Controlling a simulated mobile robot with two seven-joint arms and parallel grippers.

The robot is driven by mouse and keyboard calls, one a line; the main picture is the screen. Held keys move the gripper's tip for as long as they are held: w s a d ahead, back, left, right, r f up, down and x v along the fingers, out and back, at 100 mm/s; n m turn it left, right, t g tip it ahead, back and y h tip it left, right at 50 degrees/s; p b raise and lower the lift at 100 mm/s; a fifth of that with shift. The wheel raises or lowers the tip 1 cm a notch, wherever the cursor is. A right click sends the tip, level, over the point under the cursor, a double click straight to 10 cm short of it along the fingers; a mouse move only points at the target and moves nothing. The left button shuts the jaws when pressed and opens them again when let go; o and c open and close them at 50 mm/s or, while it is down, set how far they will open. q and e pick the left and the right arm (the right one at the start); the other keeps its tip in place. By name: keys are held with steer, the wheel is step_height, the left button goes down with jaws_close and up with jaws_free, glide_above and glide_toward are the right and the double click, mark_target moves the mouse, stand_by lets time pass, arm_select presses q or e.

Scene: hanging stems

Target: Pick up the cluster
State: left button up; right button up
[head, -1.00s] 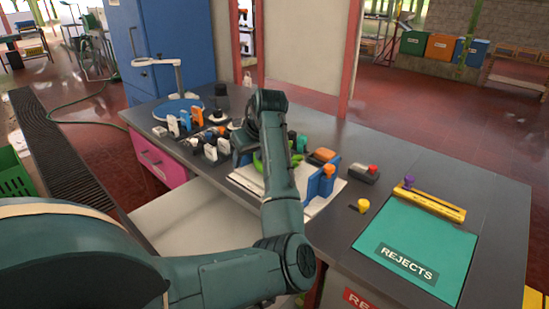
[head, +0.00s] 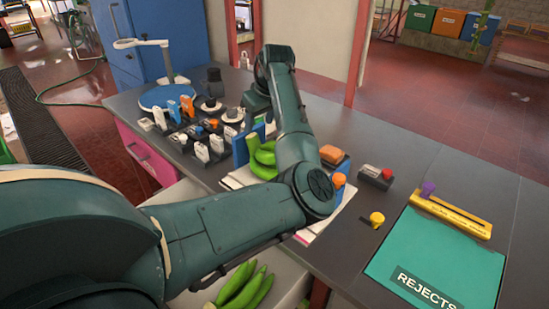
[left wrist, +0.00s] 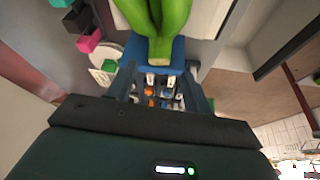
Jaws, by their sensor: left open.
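A green banana cluster (head: 262,158) sits at a blue holder on the bench in the head view, partly hidden by my left arm. A second green cluster (head: 241,288) shows low in the pale area in front of the bench. In the left wrist view a green cluster (left wrist: 158,18) fills the top middle, its cut stem end pointing toward my gripper. My left gripper (left wrist: 162,85) is open, with a dark finger on each side; I cannot tell whether the stem lies between them. In the head view its fingers are hidden behind my arm. My right gripper is not in view.
A teal REJECTS mat (head: 435,262) lies at the right, near a yellow ruler-like bar (head: 450,214) and a yellow knob (head: 376,219). Several small tools and tags (head: 200,130) crowd the left of the bench.

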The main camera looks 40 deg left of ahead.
mark_target(255, 137)
arm_select(q)
steer(key=p+x, duration=0.1)
steer(key=x, duration=0.8)
steer(key=shift+d, duration=0.1)
steer(key=shift+c, duration=0.2)
steer(key=shift+r, duration=0.1)
steer(key=c, duration=0.9)
steer(key=shift+w+r, duration=0.1)
steer(key=shift+r, duration=0.1)
steer(key=shift+c, duration=0.5)
